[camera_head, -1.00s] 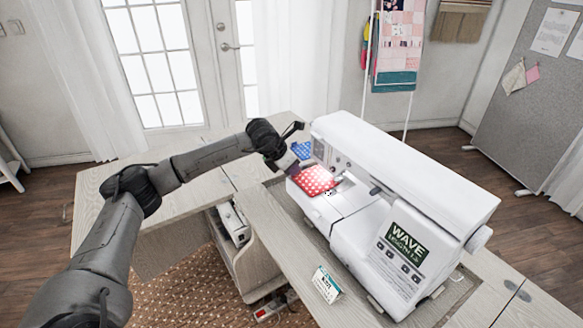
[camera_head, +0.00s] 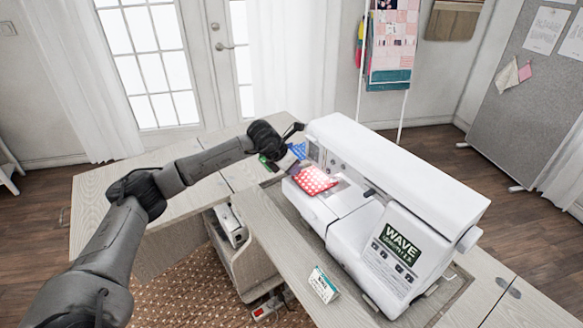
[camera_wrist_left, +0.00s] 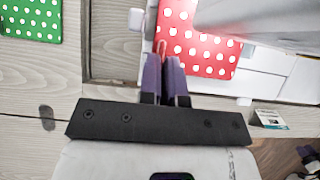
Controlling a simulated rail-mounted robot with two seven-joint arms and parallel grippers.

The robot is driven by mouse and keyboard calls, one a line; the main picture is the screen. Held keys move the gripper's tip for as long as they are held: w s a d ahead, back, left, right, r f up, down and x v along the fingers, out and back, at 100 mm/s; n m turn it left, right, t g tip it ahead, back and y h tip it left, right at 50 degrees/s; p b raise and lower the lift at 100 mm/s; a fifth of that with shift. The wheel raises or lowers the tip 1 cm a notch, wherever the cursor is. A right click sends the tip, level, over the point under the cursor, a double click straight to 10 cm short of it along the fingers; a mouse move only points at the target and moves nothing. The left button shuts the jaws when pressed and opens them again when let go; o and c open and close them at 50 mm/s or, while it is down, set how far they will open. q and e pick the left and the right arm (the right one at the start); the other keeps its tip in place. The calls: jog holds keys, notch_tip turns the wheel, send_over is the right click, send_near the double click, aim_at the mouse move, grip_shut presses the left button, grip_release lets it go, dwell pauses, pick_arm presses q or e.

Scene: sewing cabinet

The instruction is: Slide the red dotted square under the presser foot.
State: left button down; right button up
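The red dotted square (camera_head: 316,180) lies on the white bed at the left end of the sewing machine (camera_head: 400,185). Its far part runs in below the machine head, and the presser foot is hard to make out there. In the left wrist view, the red dotted square (camera_wrist_left: 205,45) lies just beyond the fingertips, partly covered by a blurred white machine part. My left gripper (camera_wrist_left: 164,62) has its purple fingers close together on a small pinkish loop at the square's near edge. In the head view, my left gripper (camera_head: 288,164) is at the square's left side.
A blue dotted square (camera_head: 298,150) and a green dotted square (camera_wrist_left: 30,18) lie on the cabinet top beyond the machine's left end. A small card (camera_head: 323,285) stands on the front ledge. Bare tabletop (camera_head: 110,190) lies left of the machine.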

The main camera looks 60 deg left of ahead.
dwell(0.4)
pick_arm(q)
jog(key=c, duration=1.2)
grip_release()
jog(key=shift+s+r+p, duration=0.25)
jog(key=shift+r+p, duration=0.15)
jog(key=shift+r, duration=0.1)
jog(key=p+v, duration=0.2)
jog(key=v, duration=1)
jog(key=shift+s+r, duration=0.2)
jog(key=shift+r, duration=0.05)
